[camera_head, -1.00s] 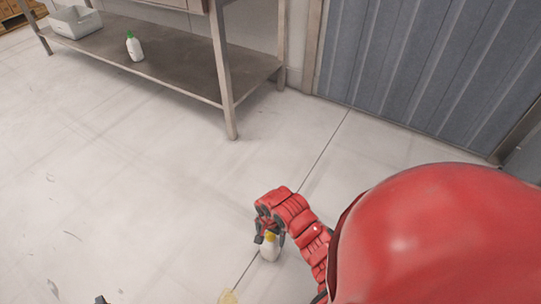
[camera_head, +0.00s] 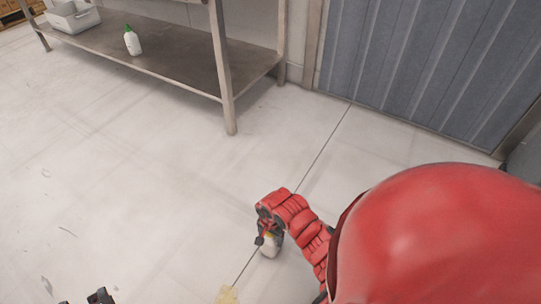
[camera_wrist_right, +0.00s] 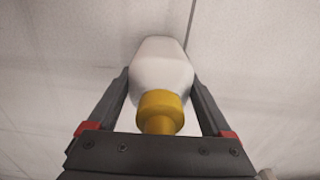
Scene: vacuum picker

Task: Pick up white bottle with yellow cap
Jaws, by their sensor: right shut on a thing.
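The white bottle with yellow cap (camera_head: 269,247) is at the lower middle of the head view, below my right gripper (camera_head: 268,238). In the right wrist view the bottle's white body (camera_wrist_right: 160,72) and yellow cap (camera_wrist_right: 161,111) show between the two dark fingers of the right gripper (camera_wrist_right: 162,95). The right gripper is shut on the bottle. Whether the bottle's base touches the floor is hard to tell. A dark part of my left gripper (camera_head: 100,297) shows at the bottom edge of the head view; its fingers are mostly cut off.
A metal table (camera_head: 190,72) with a low shelf stands at the back left. A white bottle with a green cap (camera_head: 132,42) and a grey bin (camera_head: 72,20) are on its shelf. A corrugated grey wall (camera_head: 420,70) is at the back right. The floor at left is clear.

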